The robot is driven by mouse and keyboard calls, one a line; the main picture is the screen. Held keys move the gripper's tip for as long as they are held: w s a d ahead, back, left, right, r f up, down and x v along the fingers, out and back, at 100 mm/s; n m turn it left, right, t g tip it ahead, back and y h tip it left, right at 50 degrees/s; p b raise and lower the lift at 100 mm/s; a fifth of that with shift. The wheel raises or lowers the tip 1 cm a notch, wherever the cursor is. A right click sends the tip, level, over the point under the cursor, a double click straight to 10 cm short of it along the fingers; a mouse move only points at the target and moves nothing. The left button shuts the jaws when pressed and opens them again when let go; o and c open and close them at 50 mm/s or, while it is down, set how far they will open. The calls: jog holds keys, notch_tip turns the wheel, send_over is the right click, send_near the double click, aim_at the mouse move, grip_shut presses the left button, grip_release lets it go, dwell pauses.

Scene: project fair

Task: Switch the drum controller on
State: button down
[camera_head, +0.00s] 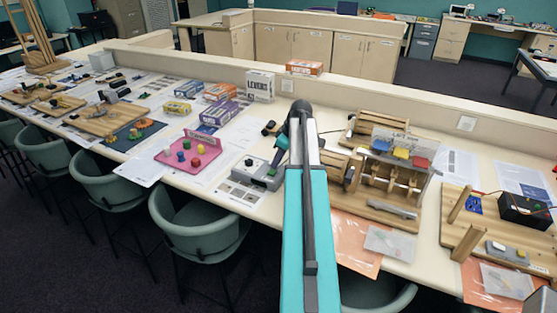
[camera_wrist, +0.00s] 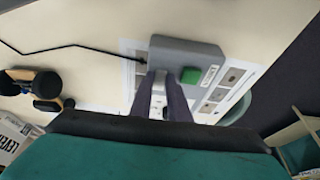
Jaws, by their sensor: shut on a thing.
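The drum controller (camera_head: 252,171) is a small grey box on the long table, left of my arm. In the wrist view it is the grey box (camera_wrist: 185,53) with a green square button (camera_wrist: 190,75) on top. My gripper (camera_head: 275,165) is down at the controller's right end. In the wrist view my gripper (camera_wrist: 160,85) has its two dark fingers close together beside the green button, shut on a small pale part of the controller (camera_wrist: 158,90). The fingers hide most of that part, so its position is unclear.
A wooden drum machine (camera_head: 388,180) stands right of my arm. A pink tray (camera_head: 187,159) with coloured knobs lies to the left. Small boxes (camera_head: 260,86) stand along the low back wall. A black cable (camera_wrist: 60,48) runs to the controller. Chairs (camera_head: 200,226) line the front edge.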

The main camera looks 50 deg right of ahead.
jog(key=shift+w+r+g+h+p, duration=0.15)
jog(key=shift+w+g+h+p, duration=0.15)
jog(key=shift+g, duration=0.45)
jog(key=shift+w+r+g+h+p, duration=0.1)
jog(key=shift+w+r+g+h, duration=0.2)
jog(key=shift+g, duration=0.45)
jog(key=shift+w+a+f+g, duration=0.1)
jog(key=shift+f+g, duration=0.05)
jog(key=shift+g, duration=0.55)
jog(key=c, duration=2)
grip_release()
jog(key=r+b, duration=0.1)
jog(key=r, duration=0.3)
jog(key=r+b, duration=0.1)
jog(key=r, duration=0.4)
jog(key=r+b, duration=0.1)
jog(key=r, duration=0.3)
jog(key=shift+w+a+r+b, duration=0.1)
jog(key=shift+w+r+b, duration=0.15)
jog(key=shift+r+b, duration=0.15)
jog(key=shift+r, duration=0.1)
